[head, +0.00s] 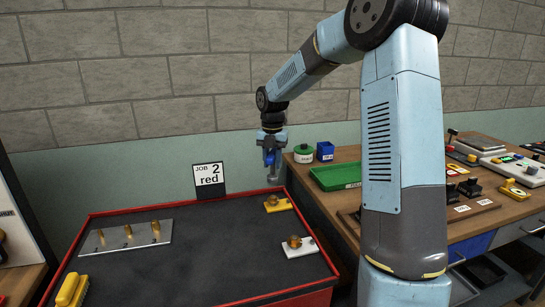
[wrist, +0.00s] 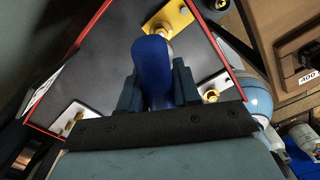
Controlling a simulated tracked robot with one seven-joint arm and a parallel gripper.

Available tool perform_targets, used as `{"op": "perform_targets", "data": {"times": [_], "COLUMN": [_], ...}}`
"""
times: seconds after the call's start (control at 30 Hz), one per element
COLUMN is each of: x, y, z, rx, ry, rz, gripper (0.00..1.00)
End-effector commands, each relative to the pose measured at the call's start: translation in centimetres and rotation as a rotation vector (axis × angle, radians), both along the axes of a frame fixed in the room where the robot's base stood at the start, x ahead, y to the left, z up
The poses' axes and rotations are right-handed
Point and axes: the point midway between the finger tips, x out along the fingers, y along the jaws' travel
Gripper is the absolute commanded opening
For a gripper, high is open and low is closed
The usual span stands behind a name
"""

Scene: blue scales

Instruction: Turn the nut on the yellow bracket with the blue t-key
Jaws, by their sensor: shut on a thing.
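My gripper (head: 271,150) is shut on the blue t-key (wrist: 152,72), which stands up between the two fingers in the wrist view. In the head view the blue t-key (head: 270,158) hangs above the far right part of the bench, clear of its surface. The yellow bracket (head: 284,207) lies below it in the far right corner, with a brass-coloured nut (head: 272,199) on it. In the wrist view the yellow bracket (wrist: 181,15) is beyond the key, which partly hides the nut area. I cannot tell how the key lines up with the nut.
A white bracket (head: 298,253) with a brownish nut lies nearer on the red-rimmed bench (head: 195,270). A metal plate (head: 112,246) with brass pegs and a yellow-handled item (head: 70,289) are left. A "JOB 2 red" sign (head: 209,180) stands behind. A green tray (head: 337,177) is right.

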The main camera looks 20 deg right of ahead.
Motion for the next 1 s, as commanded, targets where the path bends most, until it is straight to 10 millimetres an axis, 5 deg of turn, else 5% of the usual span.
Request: {"op": "perform_targets", "data": {"times": [1.0], "x": [0.0], "y": [-1.3], "z": [-5.5], "rx": [0.000], "ry": [0.000], "rz": [-0.020], "gripper": [0.00]}}
